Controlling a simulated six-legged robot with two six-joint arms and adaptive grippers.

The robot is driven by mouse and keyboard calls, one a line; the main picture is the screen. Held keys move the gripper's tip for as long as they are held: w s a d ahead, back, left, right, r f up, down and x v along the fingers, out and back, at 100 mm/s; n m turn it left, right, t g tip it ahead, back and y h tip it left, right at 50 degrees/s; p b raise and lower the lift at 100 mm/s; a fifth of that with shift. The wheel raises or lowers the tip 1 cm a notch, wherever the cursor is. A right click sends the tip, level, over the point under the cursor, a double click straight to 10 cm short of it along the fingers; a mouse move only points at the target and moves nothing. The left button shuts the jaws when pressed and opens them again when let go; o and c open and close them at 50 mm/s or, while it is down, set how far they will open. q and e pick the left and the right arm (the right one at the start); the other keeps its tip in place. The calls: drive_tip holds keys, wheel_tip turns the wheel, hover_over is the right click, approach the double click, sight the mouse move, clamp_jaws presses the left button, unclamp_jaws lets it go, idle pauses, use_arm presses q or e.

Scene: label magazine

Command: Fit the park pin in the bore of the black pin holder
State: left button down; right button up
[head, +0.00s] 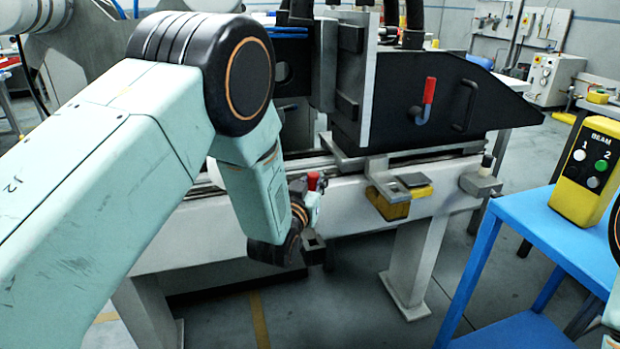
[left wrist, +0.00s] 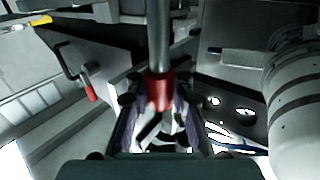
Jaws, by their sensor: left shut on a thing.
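My left gripper (head: 310,196) is in front of the machine's long pale beam, partly hidden by my own wrist. The left wrist view shows its fingers (left wrist: 160,125) closed around a red-collared pin (left wrist: 160,92). The pin's grey shaft runs up the picture, away from the fingers. In the head view only the red part of the pin (head: 314,181) shows clearly. A small dark block with a square opening (head: 313,243) is just below the gripper; I cannot tell whether it is the black pin holder. No bore is clearly visible. My right gripper is out of view.
A black machine panel (head: 470,95) carries a red-handled lever (head: 428,92). A yellow block (head: 392,205) and a grey bracket (head: 480,184) stick out from the beam. A blue table (head: 545,225) with a yellow button box (head: 588,165) stands at the right.

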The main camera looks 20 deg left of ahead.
use_arm(q)
drive_tip(key=shift+w+a+f, duration=0.1)
drive_tip(key=shift+w+f, duration=0.05)
drive_tip(key=shift+w, duration=0.05)
drive_tip(key=shift+f, duration=0.1)
drive_tip(key=shift+s+f+b, duration=0.1)
drive_tip(key=shift+f+b, duration=0.55)
drive_tip(key=shift+f, duration=0.05)
drive_tip(key=shift+f+b, duration=1.3)
drive_tip(key=shift+f, duration=0.8)
drive_tip(key=shift+r, duration=0.1)
drive_tip(key=shift+p, duration=0.3)
drive_tip(key=shift+f+b, duration=1.95)
drive_tip(key=shift+f, duration=0.9)
drive_tip(key=c, duration=1.8)
unclamp_jaws()
drive_tip(key=o, duration=0.7)
